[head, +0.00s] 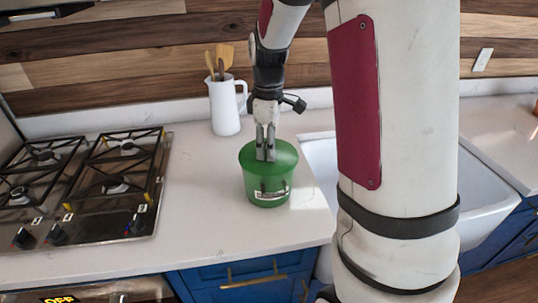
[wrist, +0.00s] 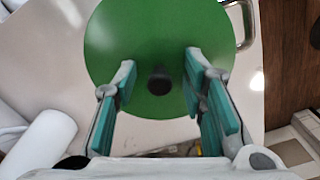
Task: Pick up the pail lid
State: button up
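My gripper (head: 265,157) points down over the lid in the head view. In the wrist view my gripper (wrist: 160,72) is open, with its fingers on either side of the knob and a gap to it on both sides. In the head view the fingers hide the knob.
A gas cooktop (head: 80,188) lies to the left. A white jug (head: 224,105) with wooden utensils stands behind the pail. A white sink (head: 322,165) is to the right, partly hidden by my arm. The counter between cooktop and pail is clear.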

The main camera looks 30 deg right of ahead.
grip_shut()
jog(key=shift+r, duration=0.15)
